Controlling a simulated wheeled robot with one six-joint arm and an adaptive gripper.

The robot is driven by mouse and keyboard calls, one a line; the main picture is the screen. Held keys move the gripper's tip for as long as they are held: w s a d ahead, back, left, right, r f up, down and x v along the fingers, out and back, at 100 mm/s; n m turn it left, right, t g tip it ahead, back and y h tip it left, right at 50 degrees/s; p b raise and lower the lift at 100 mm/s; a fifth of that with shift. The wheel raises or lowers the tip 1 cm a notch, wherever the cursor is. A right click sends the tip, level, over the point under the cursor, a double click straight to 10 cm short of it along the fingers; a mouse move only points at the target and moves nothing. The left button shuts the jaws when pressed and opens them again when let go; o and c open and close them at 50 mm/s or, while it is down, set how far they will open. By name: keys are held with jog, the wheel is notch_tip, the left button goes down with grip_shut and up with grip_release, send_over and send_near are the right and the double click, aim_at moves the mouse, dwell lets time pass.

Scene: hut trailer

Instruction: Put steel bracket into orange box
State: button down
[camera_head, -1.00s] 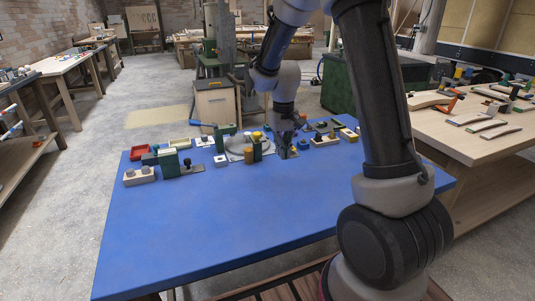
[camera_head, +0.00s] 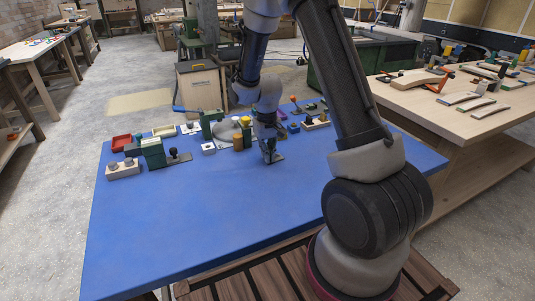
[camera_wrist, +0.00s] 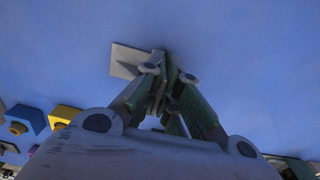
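The steel bracket (camera_wrist: 127,61) shows in the wrist view as a pale grey flat plate at the fingertips, with blue tabletop behind it. My gripper (camera_wrist: 167,72) has its fingers close together on the bracket's edge; the fingers hide part of it. In the head view my gripper (camera_head: 270,156) points down over the middle of the blue table, with the small grey bracket (camera_head: 276,158) at its tips. I cannot tell whether the bracket touches the table. A red-orange open box (camera_head: 121,142) sits at the table's far left, well left of my gripper.
A green block (camera_head: 153,153), a beige block with knobs (camera_head: 123,169) and a dark-knobbed plate (camera_head: 175,157) stand near the box. The blue table's front (camera_head: 190,230) is clear.

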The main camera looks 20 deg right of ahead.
jog(key=c, duration=1.6)
grip_release()
jog(key=shift+c, duration=0.2)
